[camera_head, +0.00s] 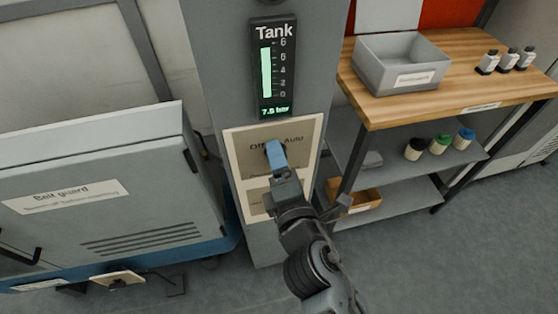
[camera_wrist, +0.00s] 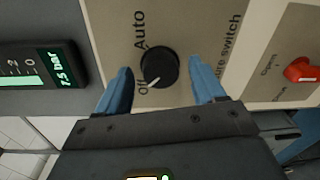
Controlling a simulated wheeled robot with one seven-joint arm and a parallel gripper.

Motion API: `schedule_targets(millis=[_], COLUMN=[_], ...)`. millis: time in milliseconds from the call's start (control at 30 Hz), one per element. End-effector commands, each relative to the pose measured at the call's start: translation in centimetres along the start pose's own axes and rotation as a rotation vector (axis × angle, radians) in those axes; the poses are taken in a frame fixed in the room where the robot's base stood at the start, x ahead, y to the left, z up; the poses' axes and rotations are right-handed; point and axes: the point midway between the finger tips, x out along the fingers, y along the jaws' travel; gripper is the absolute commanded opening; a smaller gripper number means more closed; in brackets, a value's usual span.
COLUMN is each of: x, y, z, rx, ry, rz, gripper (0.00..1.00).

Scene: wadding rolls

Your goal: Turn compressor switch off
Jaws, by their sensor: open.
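The compressor switch is a round black knob (camera_wrist: 158,68) on a beige panel (camera_wrist: 185,22) marked "Off" and "Auto". A short white line on the knob points to the lower left of the wrist view, toward "Off". My gripper (camera_wrist: 160,75) is open, with one blue finger on each side of the knob. Gaps show between the fingers and the knob in this view; contact cannot be told. In the head view my gripper (camera_head: 275,153) is in front of the panel (camera_head: 240,150) and hides the knob.
A tank gauge (camera_head: 272,70) above the panel reads 7.5 bar. A red knob (camera_wrist: 300,70) sits beside the switch. A belt guard cabinet (camera_head: 110,190) stands left. A wooden bench (camera_head: 450,85) with a grey bin (camera_head: 400,65) stands right.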

Motion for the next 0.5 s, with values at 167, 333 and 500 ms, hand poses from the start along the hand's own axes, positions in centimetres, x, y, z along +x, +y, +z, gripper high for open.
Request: schedule_targets(millis=[167, 333, 500], x=[-2.6, -5.3, -6.9], y=[-0.2, -0.2, -0.2], z=[-0.1, -0.1, -0.1], rx=[0.001, 0.000, -0.001], ry=[0.001, 0.001, 0.001], rz=[-0.003, -0.002, -0.002], gripper=[0.69, 0.69, 0.69])
